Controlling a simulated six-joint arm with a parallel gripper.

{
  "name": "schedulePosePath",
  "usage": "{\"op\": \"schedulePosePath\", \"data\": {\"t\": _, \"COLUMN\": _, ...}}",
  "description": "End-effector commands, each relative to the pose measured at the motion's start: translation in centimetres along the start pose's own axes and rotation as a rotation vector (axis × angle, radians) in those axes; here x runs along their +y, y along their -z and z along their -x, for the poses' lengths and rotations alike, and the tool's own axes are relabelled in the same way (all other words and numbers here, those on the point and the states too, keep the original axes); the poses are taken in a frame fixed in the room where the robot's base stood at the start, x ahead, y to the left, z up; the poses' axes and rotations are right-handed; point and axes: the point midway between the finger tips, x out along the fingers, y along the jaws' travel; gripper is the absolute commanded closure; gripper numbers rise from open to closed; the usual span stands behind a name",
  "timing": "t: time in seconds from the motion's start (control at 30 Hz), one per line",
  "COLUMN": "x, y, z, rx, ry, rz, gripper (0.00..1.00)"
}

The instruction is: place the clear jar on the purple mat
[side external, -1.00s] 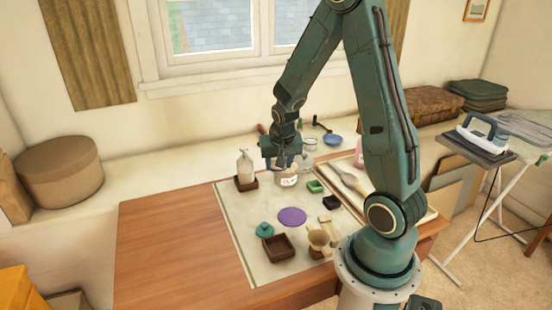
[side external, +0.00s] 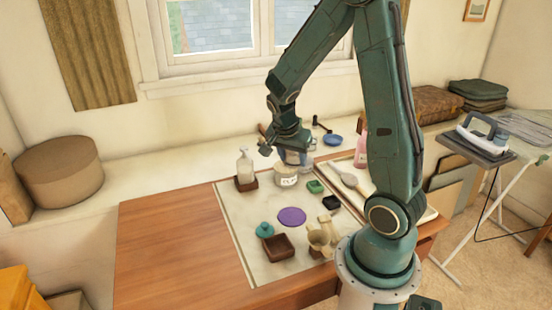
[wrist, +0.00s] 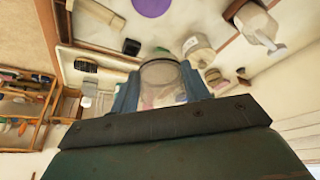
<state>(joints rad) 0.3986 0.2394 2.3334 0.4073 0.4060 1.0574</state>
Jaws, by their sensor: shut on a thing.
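The clear jar (wrist: 161,74) is see-through with a round rim and sits between the two fingers of my gripper (wrist: 162,92) in the wrist view. In the side view my gripper (side external: 294,154) is shut on the jar near the back of the table, behind the labelled white jar; the fingers and the jar partly overlap there. I cannot tell whether the jar touches the surface. The purple mat (side external: 292,216) is a flat round disc, bare, in the middle of the pale cloth; it also shows at the top of the wrist view (wrist: 151,7).
A brown dish (side external: 278,247) and teal lid (side external: 265,230) lie in front of the mat.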

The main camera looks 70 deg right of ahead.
Motion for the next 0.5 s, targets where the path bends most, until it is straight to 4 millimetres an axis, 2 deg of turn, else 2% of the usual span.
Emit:
{"op": "schedulePosePath", "data": {"t": 0.17, "x": 0.1, "y": -0.6, "z": -1.4, "rx": -0.001, "ry": -0.005, "rz": 0.002, "gripper": 0.81}}
{"op": "schedulePosePath", "data": {"t": 0.5, "x": 0.1, "y": -2.5, "z": -5.9, "rx": -0.003, "ry": -0.006, "rz": 0.003, "gripper": 0.81}}
